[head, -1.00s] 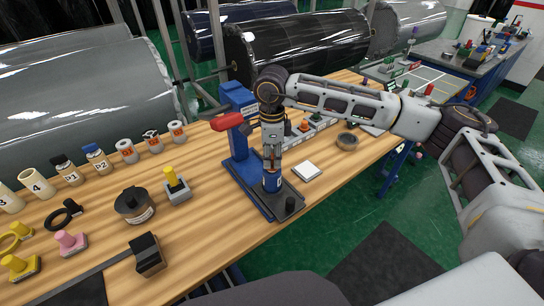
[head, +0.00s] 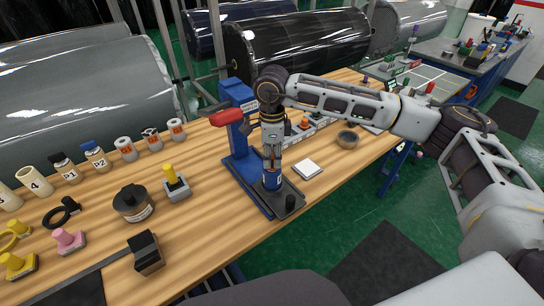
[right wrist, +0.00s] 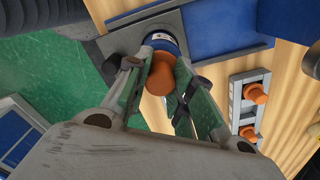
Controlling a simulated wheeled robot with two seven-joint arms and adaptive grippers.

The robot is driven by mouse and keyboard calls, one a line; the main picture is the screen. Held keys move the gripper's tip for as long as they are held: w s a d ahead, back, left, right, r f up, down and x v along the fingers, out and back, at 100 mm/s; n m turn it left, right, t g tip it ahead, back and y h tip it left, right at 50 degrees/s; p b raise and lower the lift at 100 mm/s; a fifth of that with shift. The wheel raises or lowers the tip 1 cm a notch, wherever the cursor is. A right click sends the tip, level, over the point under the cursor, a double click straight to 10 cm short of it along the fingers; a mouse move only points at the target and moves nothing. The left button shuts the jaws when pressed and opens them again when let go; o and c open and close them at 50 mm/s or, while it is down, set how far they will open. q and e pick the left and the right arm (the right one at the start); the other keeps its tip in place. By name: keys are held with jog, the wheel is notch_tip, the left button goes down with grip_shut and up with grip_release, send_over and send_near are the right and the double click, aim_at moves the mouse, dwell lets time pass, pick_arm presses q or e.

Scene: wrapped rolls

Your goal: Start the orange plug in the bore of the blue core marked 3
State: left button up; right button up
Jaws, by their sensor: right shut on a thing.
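A blue core (head: 271,181) stands upright on the dark base plate of a blue press stand. A white mark shows on its side, too small to read. My right gripper (head: 272,160) points down right above the core. In the right wrist view, my right gripper (right wrist: 163,66) is shut on an orange plug (right wrist: 160,74), one finger on each side. The plug lines up over the top of the blue core (right wrist: 160,38), whose pale rim shows behind it. The fingers and plug hide the bore, so I cannot tell whether the plug's tip is inside. My left gripper is out of view.
The stand's blue column with a red handle (head: 226,118) rises just left of my gripper. A grey rack with more orange plugs (right wrist: 256,94) stands nearby. Marked rolls line the table's left.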

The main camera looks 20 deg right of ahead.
dwell(0.3)
jog(key=o, duration=1)
jog(key=shift+r, duration=6.05)
jog(key=shift+f, duration=0.1)
